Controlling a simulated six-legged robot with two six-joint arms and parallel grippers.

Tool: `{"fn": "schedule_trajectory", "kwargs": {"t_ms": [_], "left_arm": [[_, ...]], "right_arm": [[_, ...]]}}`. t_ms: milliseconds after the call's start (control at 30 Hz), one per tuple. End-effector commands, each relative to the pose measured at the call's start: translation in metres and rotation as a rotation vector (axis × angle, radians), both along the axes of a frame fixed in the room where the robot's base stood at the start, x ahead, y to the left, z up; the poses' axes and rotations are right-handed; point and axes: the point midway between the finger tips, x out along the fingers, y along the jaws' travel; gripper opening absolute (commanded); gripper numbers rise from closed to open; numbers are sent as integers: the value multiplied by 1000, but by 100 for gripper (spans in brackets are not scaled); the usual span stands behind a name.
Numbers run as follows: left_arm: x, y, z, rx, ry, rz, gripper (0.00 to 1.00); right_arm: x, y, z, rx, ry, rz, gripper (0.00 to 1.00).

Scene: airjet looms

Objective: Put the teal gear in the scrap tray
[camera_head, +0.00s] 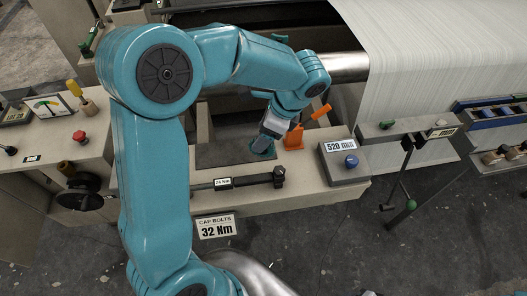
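The teal gear (262,147) lies on or just above the dark grey mat-like area (218,155) on the beige machine ledge. My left gripper (264,144) points down right at the gear and hides part of it. Its fingers are too small and covered to tell whether they are open or closed on the gear. No label marks a scrap tray; a dark open recess (228,112) lies behind the mat, partly hidden by my arm. My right gripper is out of view.
An orange part (294,138) stands just right of the gripper. A grey box reading 520 (344,162) is farther right. A dark torque wrench (240,181) lies along the ledge front. White fabric (440,55) and a metal roller (345,67) are behind.

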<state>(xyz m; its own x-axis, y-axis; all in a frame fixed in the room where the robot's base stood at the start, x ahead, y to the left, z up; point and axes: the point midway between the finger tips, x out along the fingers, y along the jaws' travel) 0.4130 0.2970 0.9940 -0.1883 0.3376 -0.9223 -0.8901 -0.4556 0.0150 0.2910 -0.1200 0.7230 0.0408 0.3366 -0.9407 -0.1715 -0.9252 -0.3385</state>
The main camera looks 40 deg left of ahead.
Motion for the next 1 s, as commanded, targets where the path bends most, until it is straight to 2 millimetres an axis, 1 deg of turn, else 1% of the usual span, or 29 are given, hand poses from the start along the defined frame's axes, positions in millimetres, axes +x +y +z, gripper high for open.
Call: {"fn": "schedule_trajectory", "kwargs": {"t_ms": [33,100,300,500,600,833,967,1000], "left_arm": [[-1,1,-13,2,5,-2,25],[0,1,-26,1,3,1,25],[0,3,-46,1,1,1,25],[0,5,-78,1,3,1,25],[1,5,-85,0,0,1,25],[1,4,-85,0,-2,1,25],[1,4,-90,1,-1,1,25],[1,4,-89,1,-1,1,72]], "right_arm": [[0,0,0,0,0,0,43],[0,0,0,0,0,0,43],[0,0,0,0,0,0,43],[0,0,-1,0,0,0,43],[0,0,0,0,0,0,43],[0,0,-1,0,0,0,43],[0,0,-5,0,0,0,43],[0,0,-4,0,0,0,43]]}}
